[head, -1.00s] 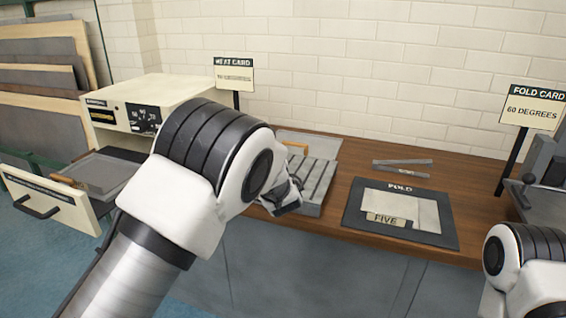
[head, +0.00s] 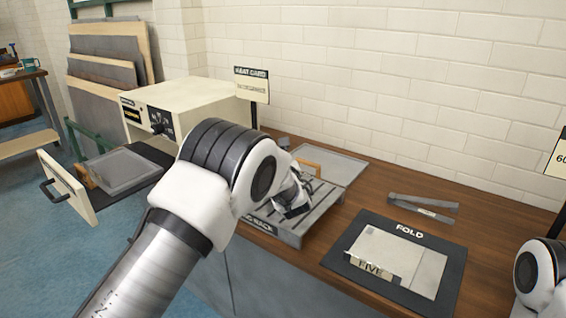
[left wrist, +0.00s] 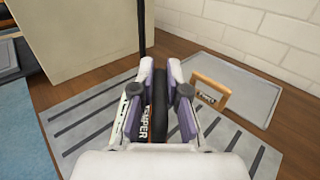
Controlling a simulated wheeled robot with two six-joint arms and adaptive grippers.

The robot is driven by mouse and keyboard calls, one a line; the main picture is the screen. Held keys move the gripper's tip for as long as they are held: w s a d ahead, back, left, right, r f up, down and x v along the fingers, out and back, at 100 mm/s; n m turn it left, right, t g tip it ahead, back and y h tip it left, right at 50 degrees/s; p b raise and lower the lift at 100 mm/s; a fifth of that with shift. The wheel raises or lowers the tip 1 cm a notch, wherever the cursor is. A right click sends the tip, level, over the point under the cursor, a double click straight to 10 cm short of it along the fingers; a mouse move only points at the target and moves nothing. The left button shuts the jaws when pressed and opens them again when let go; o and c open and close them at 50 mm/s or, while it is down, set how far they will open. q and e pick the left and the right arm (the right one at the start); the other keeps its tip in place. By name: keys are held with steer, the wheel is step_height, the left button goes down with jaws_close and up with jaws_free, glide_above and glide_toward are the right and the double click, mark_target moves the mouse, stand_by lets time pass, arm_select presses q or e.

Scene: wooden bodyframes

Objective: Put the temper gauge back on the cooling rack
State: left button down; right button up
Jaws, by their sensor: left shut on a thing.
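The temper gauge (left wrist: 160,95), dark with a white "TEMPER" label on its side, is between the fingers of my left gripper (left wrist: 160,78). The gripper is shut on it. The grey slotted cooling rack (left wrist: 84,130) lies below in the left wrist view. In the head view my left gripper (head: 293,198) is over the rack (head: 312,220), with my arm covering part of it. The gauge cannot be made out clearly there. I cannot tell whether the gauge touches the rack. My right arm shows at the lower right edge, but its gripper is out of view.
A small wood-framed tag (left wrist: 210,92) stands by the rack's far side. A flat grey tray (head: 345,168) lies behind. The heater box (head: 185,105) is at left. Tongs (head: 424,207) and the black fold mat (head: 447,268) lie to the right.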

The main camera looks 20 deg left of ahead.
arm_select(q)
steer(key=shift+w+d, duration=0.1)
steer(key=shift+w, duration=0.75)
steer(key=f, duration=0.3)
steer(key=shift+w+f+p, duration=0.3)
steer(key=shift+p, duration=0.05)
steer(key=shift+s, duration=0.1)
steer(key=shift+f+b, duration=0.15)
steer(key=shift+b, duration=0.15)
steer(key=c, duration=1.2)
jaws_free()
